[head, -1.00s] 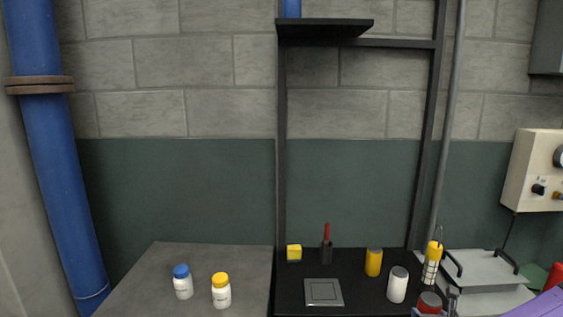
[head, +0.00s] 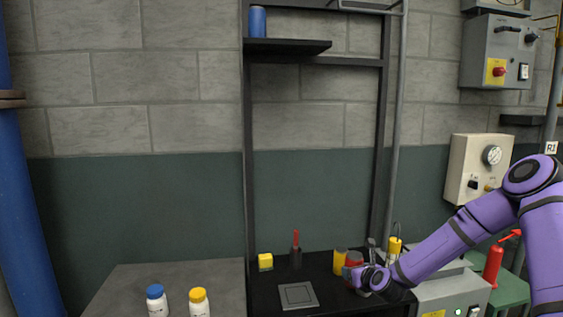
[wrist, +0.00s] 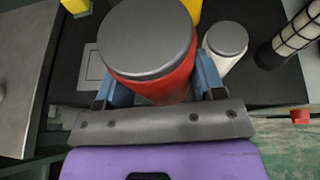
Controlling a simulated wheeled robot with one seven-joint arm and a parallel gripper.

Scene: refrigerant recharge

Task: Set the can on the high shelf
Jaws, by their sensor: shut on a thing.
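A red can with a grey lid (wrist: 150,40) is between the two blue fingers of my gripper (wrist: 163,82) in the wrist view, and the gripper is shut on it. In the head view the red can (head: 354,258) and my gripper (head: 363,278) are over the right part of the black bench. I cannot tell whether the can's base touches the bench. The high shelf (head: 288,46) is a dark board on a black frame, well above and left of my gripper. A blue can (head: 257,21) stands at its left end; the shelf's right part looks clear.
A yellow can (head: 340,262) stands just left of the red can. A white can (wrist: 226,40) is close by in the wrist view. A yellow block (head: 265,262), red-handled tool (head: 296,247) and flat square plate (head: 298,295) are on the bench. The frame's upright (head: 384,150) rises behind.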

